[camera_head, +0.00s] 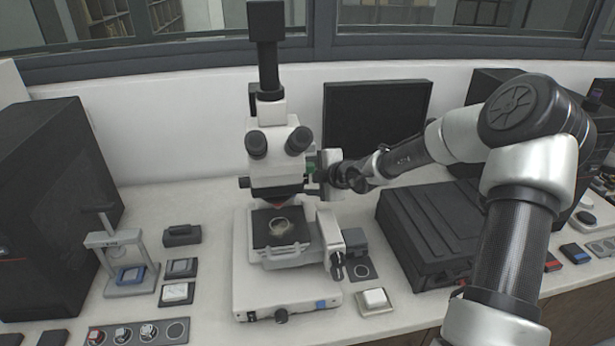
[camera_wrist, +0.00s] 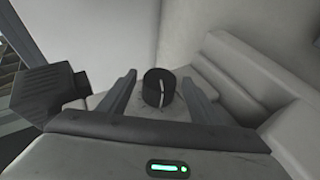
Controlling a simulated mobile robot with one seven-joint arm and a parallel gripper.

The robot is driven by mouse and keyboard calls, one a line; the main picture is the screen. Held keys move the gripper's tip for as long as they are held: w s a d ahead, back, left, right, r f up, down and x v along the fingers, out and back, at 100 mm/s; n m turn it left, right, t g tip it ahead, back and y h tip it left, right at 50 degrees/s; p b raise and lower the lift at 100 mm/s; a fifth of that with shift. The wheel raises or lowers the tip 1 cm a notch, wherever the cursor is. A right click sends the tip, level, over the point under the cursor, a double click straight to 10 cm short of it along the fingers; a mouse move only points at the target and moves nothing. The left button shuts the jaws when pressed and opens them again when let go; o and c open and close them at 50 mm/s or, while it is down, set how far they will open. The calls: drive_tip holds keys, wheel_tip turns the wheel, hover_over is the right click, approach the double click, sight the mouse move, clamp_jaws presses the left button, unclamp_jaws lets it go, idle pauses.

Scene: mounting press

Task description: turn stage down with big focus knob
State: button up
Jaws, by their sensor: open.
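The white microscope (camera_head: 275,150) stands in the middle of the bench, with its dark stage (camera_head: 270,230) holding a round clear sample in a dish. My gripper (camera_head: 318,172) is at the right side of the microscope, level with its head. In the wrist view my gripper (camera_wrist: 159,78) is open, one finger on each side of a black round knob (camera_wrist: 158,88) with a white line. Gaps show between the knob and both fingers. I cannot tell how deep the knob sits between them. The head view does not show this knob clearly; my gripper covers that area.
Dark stage-drive knobs (camera_head: 338,266) hang at the stage's right. A black box (camera_head: 430,235) lies right of the microscope, under my arm, and a monitor (camera_head: 377,120) stands behind. A black block (camera_wrist: 45,95) is left of my fingers in the wrist view.

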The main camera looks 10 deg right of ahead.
drive_tip(key=p+v, duration=0.5)
drive_tip(key=v, duration=1.2)
drive_tip(key=shift+s+d+r, duration=0.1)
